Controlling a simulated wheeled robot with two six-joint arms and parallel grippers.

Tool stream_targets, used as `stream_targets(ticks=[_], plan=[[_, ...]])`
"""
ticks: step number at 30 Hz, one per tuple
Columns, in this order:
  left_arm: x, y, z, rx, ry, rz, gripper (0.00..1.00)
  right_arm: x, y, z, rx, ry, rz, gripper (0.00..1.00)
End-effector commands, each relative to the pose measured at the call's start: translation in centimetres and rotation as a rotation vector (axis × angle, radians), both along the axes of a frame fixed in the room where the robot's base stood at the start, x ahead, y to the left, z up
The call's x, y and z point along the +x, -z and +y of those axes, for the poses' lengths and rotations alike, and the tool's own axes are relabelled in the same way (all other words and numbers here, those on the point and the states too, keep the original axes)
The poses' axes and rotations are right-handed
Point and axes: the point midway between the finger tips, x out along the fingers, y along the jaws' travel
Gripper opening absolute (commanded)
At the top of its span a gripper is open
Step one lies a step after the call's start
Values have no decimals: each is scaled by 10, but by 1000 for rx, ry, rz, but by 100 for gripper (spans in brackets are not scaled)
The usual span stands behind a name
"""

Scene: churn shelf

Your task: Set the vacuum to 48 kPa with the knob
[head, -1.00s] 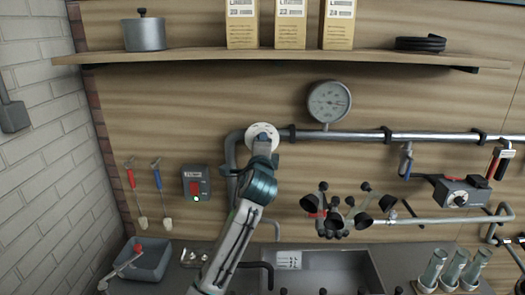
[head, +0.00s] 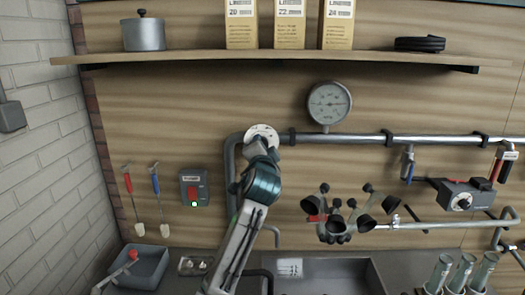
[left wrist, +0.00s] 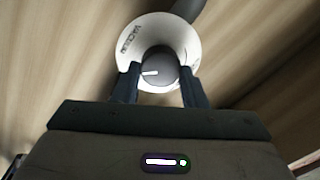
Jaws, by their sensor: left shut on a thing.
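The vacuum knob (left wrist: 158,70) is a dark round knob with a white pointer line, in the middle of a white dial plate (left wrist: 183,35) lettered VACUUM. In the left wrist view the pointer lies near level, toward the left. The dial plate also shows in the head view (head: 263,132), at the left end of the pipe. My left gripper (left wrist: 157,85) is shut on the knob, one finger on each side. In the head view my left arm hides the knob. The round pressure gauge (head: 329,103) sits above the pipe; its reading is too small to tell. My right gripper is not in view.
A metal pipe (head: 365,138) runs right from the dial. A milking cluster (head: 340,212) hangs to the right of my arm. A switch box (head: 194,187) with a green light is on the wall at left. A shelf (head: 200,55) crosses above, and a sink (head: 362,277) lies below.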

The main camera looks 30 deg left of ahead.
Motion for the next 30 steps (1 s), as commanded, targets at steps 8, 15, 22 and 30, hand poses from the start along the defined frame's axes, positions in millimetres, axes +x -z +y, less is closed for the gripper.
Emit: stream_targets(ticks=[8,15,22,30], plan=[[0,5,0,-13,0,5,16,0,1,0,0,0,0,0],[1,5,0,-12,0,5,50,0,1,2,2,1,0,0],[0,3,0,-10,0,1,60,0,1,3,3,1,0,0],[-12,6,-9,-10,1,-3,60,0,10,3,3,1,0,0]])
